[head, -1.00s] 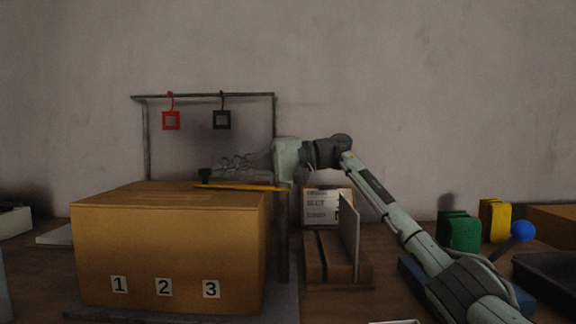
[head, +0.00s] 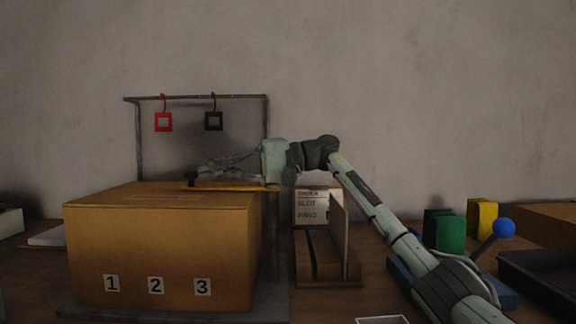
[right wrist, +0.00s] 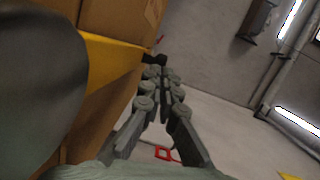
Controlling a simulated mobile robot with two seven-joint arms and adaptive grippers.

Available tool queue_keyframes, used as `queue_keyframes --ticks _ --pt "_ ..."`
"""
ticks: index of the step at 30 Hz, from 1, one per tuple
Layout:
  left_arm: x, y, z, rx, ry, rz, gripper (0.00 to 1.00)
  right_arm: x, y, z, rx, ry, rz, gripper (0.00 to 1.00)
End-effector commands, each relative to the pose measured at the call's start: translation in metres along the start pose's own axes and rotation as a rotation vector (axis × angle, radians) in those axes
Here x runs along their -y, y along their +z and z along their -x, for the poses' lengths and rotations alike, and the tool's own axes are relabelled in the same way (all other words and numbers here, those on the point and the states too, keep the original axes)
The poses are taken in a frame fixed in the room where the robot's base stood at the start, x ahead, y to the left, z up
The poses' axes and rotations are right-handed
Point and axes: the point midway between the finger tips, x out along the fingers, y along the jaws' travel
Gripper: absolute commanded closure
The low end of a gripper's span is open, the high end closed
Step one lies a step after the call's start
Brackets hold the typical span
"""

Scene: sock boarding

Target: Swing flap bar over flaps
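A large cardboard box (head: 160,245) stands on a grey base with its top flaps (head: 160,195) folded flat. The yellow flap bar (head: 235,188) lies level along the box's back right top edge, by a dark post (head: 274,235). Its black knob (head: 190,178) is at the bar's left end. My right gripper (head: 203,172) is just above and behind the bar. In the right wrist view its fingers (right wrist: 159,74) are drawn together beside the yellow bar (right wrist: 110,60), tips close to the black knob (right wrist: 156,59); contact is unclear. My left gripper is out of view.
A metal frame (head: 200,98) behind the box carries a red tag (head: 163,122) and a black tag (head: 213,121). A wooden slotted holder (head: 325,260) and label card (head: 311,206) stand right of the box. Green (head: 444,230) and yellow (head: 482,218) blocks sit farther right.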

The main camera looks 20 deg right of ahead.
Motion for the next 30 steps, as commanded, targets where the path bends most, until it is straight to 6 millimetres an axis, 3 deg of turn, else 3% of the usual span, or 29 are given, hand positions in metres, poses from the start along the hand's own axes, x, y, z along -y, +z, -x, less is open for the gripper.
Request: queue_keyframes --ticks 4,7,21,30 --pt "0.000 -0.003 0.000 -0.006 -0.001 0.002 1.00 0.002 0.000 0.002 0.000 -0.003 0.002 1.00" --pt "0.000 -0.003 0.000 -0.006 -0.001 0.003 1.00 0.001 0.000 0.015 -0.001 -0.002 0.001 1.00" --pt "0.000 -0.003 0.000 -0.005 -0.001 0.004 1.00 0.001 0.000 0.107 -0.003 -0.002 0.000 1.00" --pt "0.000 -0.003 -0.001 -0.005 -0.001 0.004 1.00 0.000 0.000 0.122 -0.001 -0.002 0.001 1.00"
